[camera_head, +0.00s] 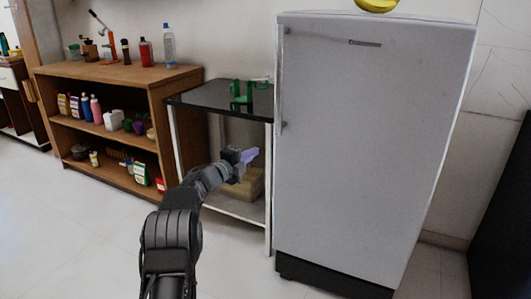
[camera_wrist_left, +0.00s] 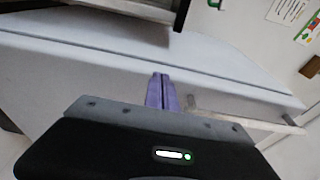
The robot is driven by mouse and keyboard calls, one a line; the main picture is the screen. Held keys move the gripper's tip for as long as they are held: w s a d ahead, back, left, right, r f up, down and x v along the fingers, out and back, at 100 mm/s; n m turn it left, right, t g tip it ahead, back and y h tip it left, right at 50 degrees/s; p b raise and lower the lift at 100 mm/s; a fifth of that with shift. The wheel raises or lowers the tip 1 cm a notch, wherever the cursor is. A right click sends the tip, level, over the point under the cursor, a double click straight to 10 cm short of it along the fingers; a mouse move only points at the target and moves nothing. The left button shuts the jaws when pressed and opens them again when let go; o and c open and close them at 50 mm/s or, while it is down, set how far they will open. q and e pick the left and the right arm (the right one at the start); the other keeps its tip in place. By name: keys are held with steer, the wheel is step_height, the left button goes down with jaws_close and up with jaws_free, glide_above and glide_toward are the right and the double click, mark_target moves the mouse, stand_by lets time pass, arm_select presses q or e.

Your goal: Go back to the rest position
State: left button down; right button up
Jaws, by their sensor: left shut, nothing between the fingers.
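My left gripper (camera_head: 250,155) is raised in front of the dark-topped table, left of the fridge. Its purple fingers are together with nothing between them. The closed fingers also show in the left wrist view (camera_wrist_left: 161,92), in front of a pale flat surface. A green object (camera_head: 241,92) stands on the dark tabletop (camera_head: 205,99), above and behind the gripper in the head view; it looks like a waterpot, but I cannot be sure. My right gripper is in neither view.
A grey-white fridge (camera_head: 370,150) stands close on the right, with a yellow thing (camera_head: 377,4) on top. A wooden shelf (camera_head: 165,92) with bottles and boxes stands at the left. A box (camera_head: 248,183) sits under the table. The floor (camera_head: 70,235) at front left is clear.

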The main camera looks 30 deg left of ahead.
arm_select(q)
steer(key=shift+s+a, duration=0.3)
steer(key=shift+a, duration=0.6)
steer(key=s+d+f+n+g+y, duration=0.1)
steer(key=s+f+n+g+y, duration=0.25)
steer(key=f+n, duration=1.25)
steer(key=s+d+f+n+g+h, duration=0.1)
steer(key=s+d+f+n+g, duration=0.15)
steer(key=s+d+f, duration=0.75)
steer(key=s+d+f+n+g+h, duration=0.15)
steer(key=s+d+f+g, duration=0.4)
steer(key=d+f, duration=0.7)
steer(key=s+d+f+n+g+h, duration=0.1)
steer(key=s+d+f+g+h, duration=0.15)
steer(key=s+d, duration=1.1)
steer(key=s+d+f+g+h, duration=0.1)
steer(key=s+d+g, duration=0.2)
steer(key=s+d, duration=1.05)
steer(key=s+a+r+p, duration=0.1)
steer(key=s+r+p, duration=0.1)
steer(key=r+p, duration=1)
steer(key=s+a+r+p, duration=0.1)
steer(key=a+r+p, duration=0.1)
steer(key=r+p, duration=0.9)
steer(key=shift+s+a+r+p, duration=0.25)
steer(key=shift+s+r+p, duration=0.15)
steer(key=shift+p, duration=0.2)
